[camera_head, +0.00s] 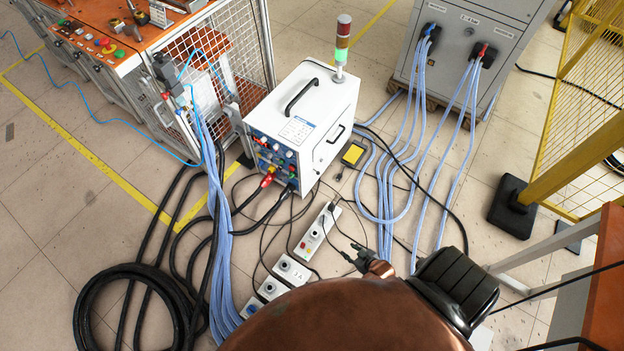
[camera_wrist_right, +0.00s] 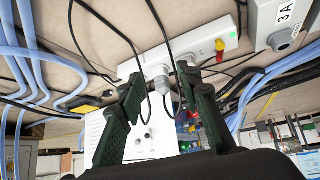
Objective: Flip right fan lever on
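I cannot make out a lever marked as the right fan lever in either view. The white heater unit (camera_head: 305,115) stands on the floor in the head view, with knobs and connectors on its blue front panel (camera_head: 274,155). My right gripper (camera_head: 362,256) is low over the floor cables, right of the power strip (camera_head: 317,232). In the right wrist view its two dark green fingers (camera_wrist_right: 166,98) are spread apart. A grey plug and cables of the power strip (camera_wrist_right: 205,42) show beyond and between them, with nothing seen gripped. My left gripper is not in view.
Grey boxes with round knobs (camera_head: 292,269) lie on the floor by the strip. Blue hoses (camera_head: 392,170) run from the grey cabinet (camera_head: 485,35). Black cables coil at left (camera_head: 95,290). A yellow fence (camera_head: 575,150) stands at right. Open floor lies at far left.

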